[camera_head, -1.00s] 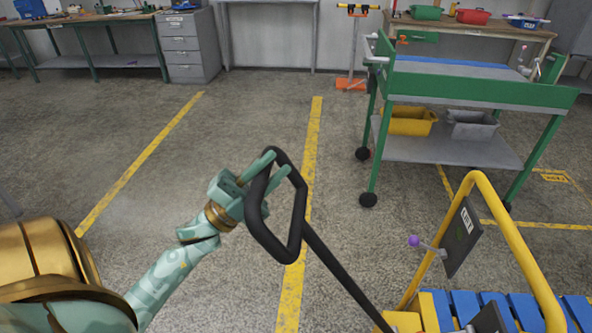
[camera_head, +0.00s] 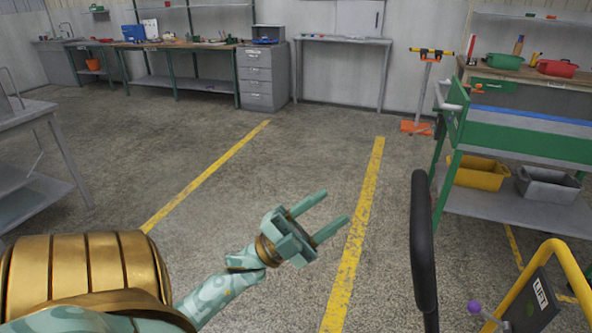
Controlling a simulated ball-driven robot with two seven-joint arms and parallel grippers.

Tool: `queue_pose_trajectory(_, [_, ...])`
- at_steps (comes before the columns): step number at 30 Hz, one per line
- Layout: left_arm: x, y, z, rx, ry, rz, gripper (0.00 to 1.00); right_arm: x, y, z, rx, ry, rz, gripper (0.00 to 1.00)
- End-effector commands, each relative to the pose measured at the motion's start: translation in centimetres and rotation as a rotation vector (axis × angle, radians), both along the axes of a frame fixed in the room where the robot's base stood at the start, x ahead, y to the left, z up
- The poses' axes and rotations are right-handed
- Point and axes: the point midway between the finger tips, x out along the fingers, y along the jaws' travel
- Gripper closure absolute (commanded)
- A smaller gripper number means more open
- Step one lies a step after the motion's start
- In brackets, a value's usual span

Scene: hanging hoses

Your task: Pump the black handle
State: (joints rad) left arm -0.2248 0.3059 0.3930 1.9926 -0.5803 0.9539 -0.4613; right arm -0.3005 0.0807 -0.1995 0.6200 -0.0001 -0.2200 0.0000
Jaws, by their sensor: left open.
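The black handle (camera_head: 422,250) stands at the right of centre, seen nearly edge-on as an upright bar running down out of the picture. My left gripper (camera_head: 334,212) is open and empty to the left of the handle, clear of it, with its two fingers pointing up and right. My right gripper is not in view. The lower part of the handle's shaft is out of the picture.
A yellow rail (camera_head: 574,266) with a LIFT sign (camera_head: 540,292) and a purple knob (camera_head: 474,306) is at the lower right. A green trolley (camera_head: 520,138) stands behind. A grey table (camera_head: 28,115) is at the left edge. The floor between is clear.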

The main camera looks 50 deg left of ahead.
Motion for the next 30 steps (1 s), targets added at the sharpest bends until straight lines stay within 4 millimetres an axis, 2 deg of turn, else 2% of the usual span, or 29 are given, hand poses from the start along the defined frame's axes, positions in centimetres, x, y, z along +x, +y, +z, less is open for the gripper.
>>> queue_pose_trajectory(9, [-5.6,2.9,-5.3,0.0,0.009,0.004,0.53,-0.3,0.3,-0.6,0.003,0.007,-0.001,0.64])
queue_pose_trajectory(15, [-8.9,4.5,-8.0,-0.001,0.006,0.002,0.53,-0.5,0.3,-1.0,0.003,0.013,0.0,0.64])
queue_pose_trajectory(21, [-10.5,5.4,-9.3,0.001,0.003,0.002,0.53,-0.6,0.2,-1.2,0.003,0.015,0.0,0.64])
queue_pose_trajectory(30, [-10.7,5.4,-9.4,0.0,0.0,0.001,0.53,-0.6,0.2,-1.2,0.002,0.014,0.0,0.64])
